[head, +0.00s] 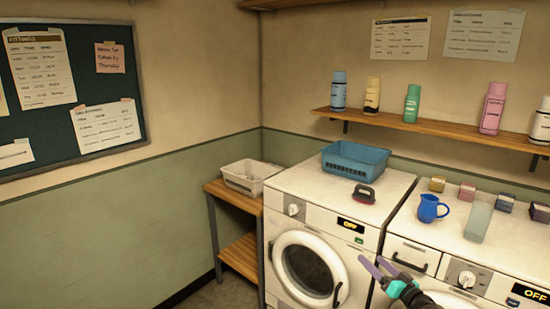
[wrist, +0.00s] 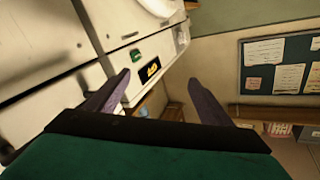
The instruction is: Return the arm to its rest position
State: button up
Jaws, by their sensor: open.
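My gripper (head: 378,268) is at the lower right of the head view, in front of the washing machines. Its two purple fingers are spread apart with nothing between them. In the wrist view my gripper (wrist: 155,92) also shows open and empty, with a washer front at the left and the notice board at the right beyond it. The rest of my arm is mostly cut off by the bottom edge of the head view.
A washing machine (head: 285,228) with a round door stands left of a second one (head: 465,255). A wooden side table (head: 234,197) holds a white basket (head: 248,176). A shelf (head: 420,125) carries bottles.

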jog(key=s+a+f+m+g+h+b, duration=0.2)
jog(key=a+f+m+h, duration=0.3)
jog(key=f, duration=0.9)
jog(key=s+a+f+g+h+b, duration=0.1)
jog(key=s+a+f+g+h, duration=0.15)
jog(key=a+f, duration=0.85)
jog(key=s+d+f+g+h+b, duration=0.15)
jog(key=s+f+g, duration=0.85)
jog(key=s+f, duration=1.45)
jog(key=s+a+r+n+g, duration=0.1)
jog(key=s+g, duration=0.3)
jog(key=s, duration=0.5)
jog(key=s+a+r+n+g+y, duration=0.1)
jog(key=s+n+g, duration=0.3)
jog(key=s, duration=0.5)
jog(key=shift+s+a+r+y, duration=0.35)
jog(key=shift+a+r, duration=0.3)
jog(key=shift+a, duration=0.15)
